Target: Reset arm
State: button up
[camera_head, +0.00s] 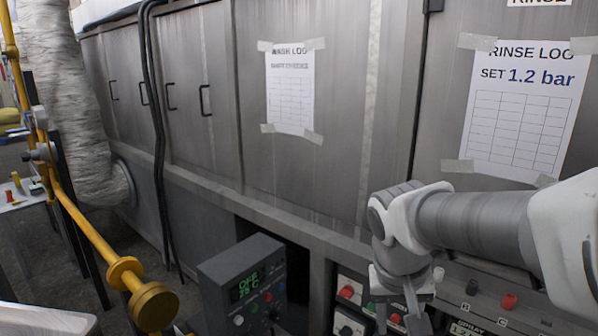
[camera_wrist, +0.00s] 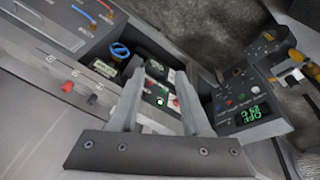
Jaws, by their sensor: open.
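My arm (camera_head: 480,225) reaches in from the right in the head view, in front of the grey metal machine. My gripper (camera_head: 412,315) hangs at its end, pointing down, over the control panel at the lower right; its tips are cut off by the bottom edge. In the wrist view my gripper (camera_wrist: 160,70) shows two grey fingers set apart with nothing between them. Past the fingers are panel buttons, one lit green (camera_wrist: 160,101). I cannot tell whether the fingers touch the panel. No pan shows in either view.
A control box (camera_head: 243,285) with a green "OFF" display stands left of the gripper; it also shows in the wrist view (camera_wrist: 253,112). A yellow pipe with a brass end (camera_head: 153,305) is at the lower left. Papers (camera_head: 528,110) are taped to the machine. A blue round knob (camera_wrist: 120,50) sits in a recess.

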jog(key=s+a+r+n+t+y+p, duration=0.1)
jog(key=s+r+t, duration=0.1)
jog(key=s, duration=0.3)
jog(key=s+a+r+n+t+y, duration=0.1)
jog(key=s+r, duration=0.2)
jog(key=s, duration=0.2)
notch_tip(320, 180, up, 25)
jog(key=p, duration=2.5)
jog(key=shift+w+d, duration=0.2)
jog(key=shift+d, duration=0.05)
